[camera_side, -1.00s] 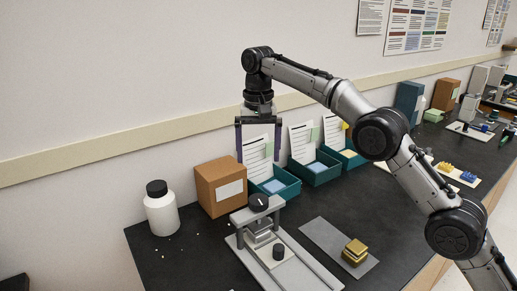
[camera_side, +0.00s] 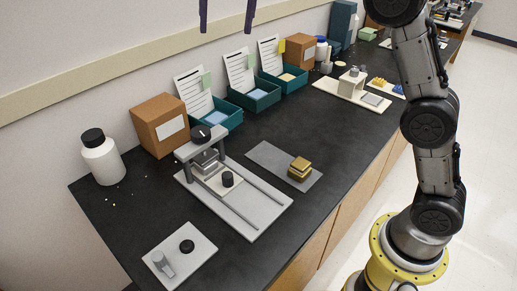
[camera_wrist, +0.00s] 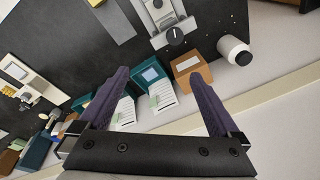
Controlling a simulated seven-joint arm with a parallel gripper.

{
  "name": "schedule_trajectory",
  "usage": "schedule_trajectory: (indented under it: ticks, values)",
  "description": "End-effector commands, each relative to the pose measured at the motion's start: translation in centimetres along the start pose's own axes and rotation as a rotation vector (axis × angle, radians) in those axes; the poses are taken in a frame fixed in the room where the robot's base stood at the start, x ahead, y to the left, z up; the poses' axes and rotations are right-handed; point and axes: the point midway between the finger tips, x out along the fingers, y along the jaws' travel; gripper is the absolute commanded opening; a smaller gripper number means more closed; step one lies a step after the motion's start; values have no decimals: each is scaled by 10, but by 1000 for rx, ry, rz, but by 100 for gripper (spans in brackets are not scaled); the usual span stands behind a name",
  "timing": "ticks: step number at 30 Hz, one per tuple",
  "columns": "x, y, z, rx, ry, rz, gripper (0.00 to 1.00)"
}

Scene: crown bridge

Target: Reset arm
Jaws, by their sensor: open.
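My gripper (camera_side: 226,28) is at the top edge of the side view, where only its two dark fingers show. They are spread apart with nothing between them. In the wrist view my gripper (camera_wrist: 155,77) is also open and empty, above the bench. The black bench (camera_side: 255,160) carries a grey press-like fixture (camera_side: 262,218) with a black knob (camera_side: 201,133). A gold block (camera_side: 299,168) sits on a grey plate (camera_side: 264,154). The gripper touches none of these.
A cardboard box (camera_side: 160,125), a white bottle (camera_side: 101,162) and several teal trays with cards (camera_side: 216,117) line the wall. A small pale plate (camera_side: 195,255) with a black disc lies at the front left.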

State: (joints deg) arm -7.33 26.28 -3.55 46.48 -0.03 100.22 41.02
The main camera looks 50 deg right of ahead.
Motion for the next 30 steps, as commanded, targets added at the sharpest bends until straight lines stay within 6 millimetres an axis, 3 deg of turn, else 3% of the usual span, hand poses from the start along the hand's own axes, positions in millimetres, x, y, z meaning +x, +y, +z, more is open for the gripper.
schedule_trajectory:
  ticks: [1, 6, 14, 17, 23, 30]
  values:
    - [-16, 14, 10, -1, 16, -11, 98]
    - [-49, 56, 43, -27, 65, -43, 98]
    - [-60, 123, 107, -105, 141, -79, 98]
    - [-52, 148, 134, -147, 172, -89, 98]
    - [-14, 193, 185, -243, 227, -98, 98]
    - [57, 234, 236, -390, 270, -87, 98]
